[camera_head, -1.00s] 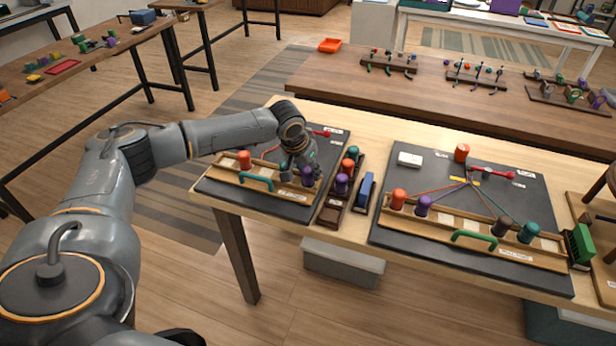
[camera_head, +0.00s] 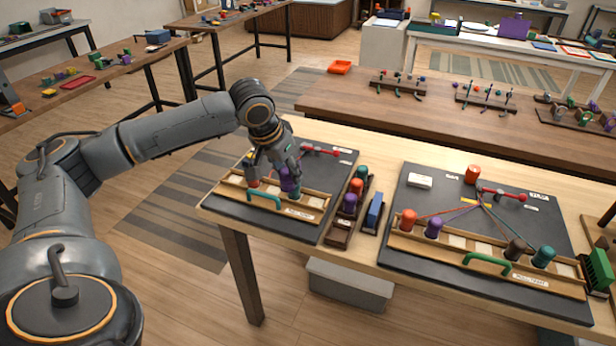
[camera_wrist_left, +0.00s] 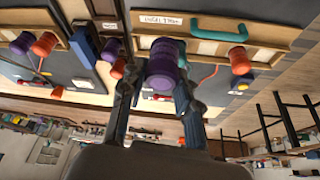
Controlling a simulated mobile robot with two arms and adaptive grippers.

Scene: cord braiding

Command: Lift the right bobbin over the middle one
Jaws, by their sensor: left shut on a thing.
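On the left board (camera_head: 228,203) stands a wooden rack with a teal handle (camera_head: 262,200). My left gripper (camera_head: 287,172) is shut on a purple bobbin (camera_head: 289,182), holding it above the rack. In the left wrist view the purple bobbin (camera_wrist_left: 163,66) sits between the two fingers. An orange bobbin (camera_wrist_left: 241,60) stands in the rack and is apart from it; in the head view it is mostly behind my gripper. A bit of a teal bobbin shows just below and right of the purple one in the head view. My right gripper is not in view.
A narrow holder with spare bobbins (camera_head: 350,203) and a blue block (camera_head: 374,211) stand just right of the left board. A second board (camera_head: 400,255) with several bobbins on cords lies further right. A red peg arm (camera_head: 322,150) sits behind the rack.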

